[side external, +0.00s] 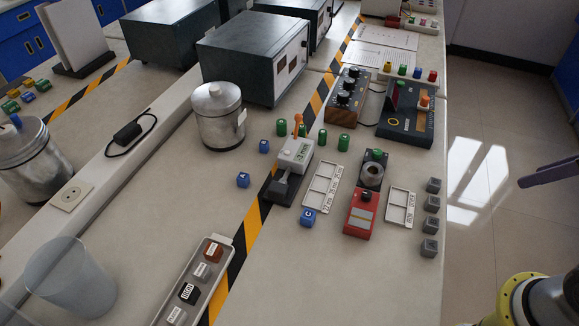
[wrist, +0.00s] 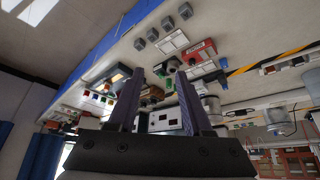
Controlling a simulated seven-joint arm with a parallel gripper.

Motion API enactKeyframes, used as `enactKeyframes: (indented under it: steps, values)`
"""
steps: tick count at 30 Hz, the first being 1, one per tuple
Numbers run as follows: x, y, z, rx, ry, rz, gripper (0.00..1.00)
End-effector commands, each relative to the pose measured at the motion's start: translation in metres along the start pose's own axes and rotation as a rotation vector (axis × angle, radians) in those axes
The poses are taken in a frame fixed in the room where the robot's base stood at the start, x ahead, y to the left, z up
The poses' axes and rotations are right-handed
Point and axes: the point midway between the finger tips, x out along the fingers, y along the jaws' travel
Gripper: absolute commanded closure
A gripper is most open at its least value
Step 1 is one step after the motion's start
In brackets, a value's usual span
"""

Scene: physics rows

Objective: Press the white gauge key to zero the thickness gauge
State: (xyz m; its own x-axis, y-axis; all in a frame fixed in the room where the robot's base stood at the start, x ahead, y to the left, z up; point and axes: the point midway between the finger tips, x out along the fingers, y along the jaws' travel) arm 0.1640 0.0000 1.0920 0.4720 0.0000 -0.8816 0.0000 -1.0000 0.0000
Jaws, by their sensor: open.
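My gripper (wrist: 160,72) is open and empty, with two dark fingers apart in the wrist view. In the side view only part of my gripper (side external: 525,182) shows at the right edge, over the floor beyond the bench edge and well away from the gauge. The gauge is not clear in the wrist view.
A red device (side external: 361,215) and white trays (side external: 322,186) stand right of the gauge. Green cylinders (side external: 322,137) and blue cubes (side external: 243,180) lie around it. A metal canister (side external: 218,118) stands behind left. Grey cubes (side external: 431,225) line the right bench edge.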

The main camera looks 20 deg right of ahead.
Motion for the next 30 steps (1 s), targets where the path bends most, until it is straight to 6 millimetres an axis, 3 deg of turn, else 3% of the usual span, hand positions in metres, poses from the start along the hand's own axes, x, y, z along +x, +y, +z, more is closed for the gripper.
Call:
enactKeyframes:
  steps: [11,12,20,30]
  values:
    - [0.0,0.0,0.0,0.0,0.0,0.0,0.5]
    - [0.0,0.0,0.0,0.0,0.0,0.0,0.52]
    - [0.0,0.0,0.0,0.0,0.0,0.0,0.99]
    - [0.0,0.0,0.0,0.0,0.0,0.0,1.0]
